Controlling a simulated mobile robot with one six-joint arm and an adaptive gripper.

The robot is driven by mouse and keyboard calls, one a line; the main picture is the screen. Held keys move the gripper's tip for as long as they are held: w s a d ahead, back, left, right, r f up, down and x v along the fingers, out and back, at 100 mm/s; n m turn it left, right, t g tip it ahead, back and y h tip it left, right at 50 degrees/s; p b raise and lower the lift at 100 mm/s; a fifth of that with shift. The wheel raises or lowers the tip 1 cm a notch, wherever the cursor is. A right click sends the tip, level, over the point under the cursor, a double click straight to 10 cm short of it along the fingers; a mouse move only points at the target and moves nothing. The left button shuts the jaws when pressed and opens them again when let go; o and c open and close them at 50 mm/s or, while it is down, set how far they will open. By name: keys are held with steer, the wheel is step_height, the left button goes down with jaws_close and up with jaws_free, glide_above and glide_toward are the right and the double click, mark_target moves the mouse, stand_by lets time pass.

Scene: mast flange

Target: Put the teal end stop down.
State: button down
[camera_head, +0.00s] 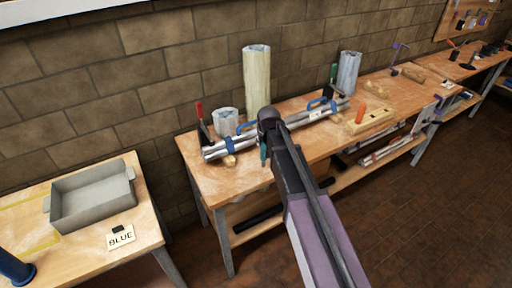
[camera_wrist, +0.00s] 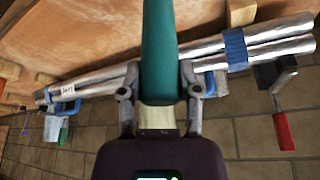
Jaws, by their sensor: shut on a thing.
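The teal end stop (camera_wrist: 158,48) is a long teal piece between the two fingers of my gripper (camera_wrist: 159,84) in the wrist view. My gripper is shut on it. In the head view only a small teal part of the end stop (camera_head: 263,153) shows below my gripper (camera_head: 263,140), in front of the silver pipes (camera_head: 290,121) over the workbench (camera_head: 205,169). I cannot tell whether it touches the bench or the pipes.
Blue clamps (camera_wrist: 235,48) hold the pipes, with a red-handled clamp (camera_wrist: 283,130) nearby. A wooden block with an orange handle (camera_head: 370,121) is to the right. A grey bin (camera_head: 92,205) and a "BLUE" card (camera_head: 121,238) are on the left table. Some front bench surface is bare.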

steer(key=shift+w+a+f, duration=0.1)
steer(key=shift+w+a, duration=0.2)
steer(key=shift+a, duration=0.45)
steer(key=shift+w+a+f, duration=0.1)
steer(key=shift+w+a, duration=0.2)
steer(key=shift+a, duration=0.4)
steer(key=f+b, duration=0.2)
steer(key=a+f+b, duration=0.1)
steer(key=b, duration=0.1)
steer(key=shift+w+a+f, duration=0.1)
steer(key=shift+w+f, duration=0.15)
steer(key=shift+f, duration=0.05)
steer(key=shift+f, duration=0.15)
steer(key=shift+c, duration=1.5)
jaws_free()
steer(key=shift+r, duration=0.25)
steer(key=p+v, duration=1.1)
steer(key=v, duration=0.1)
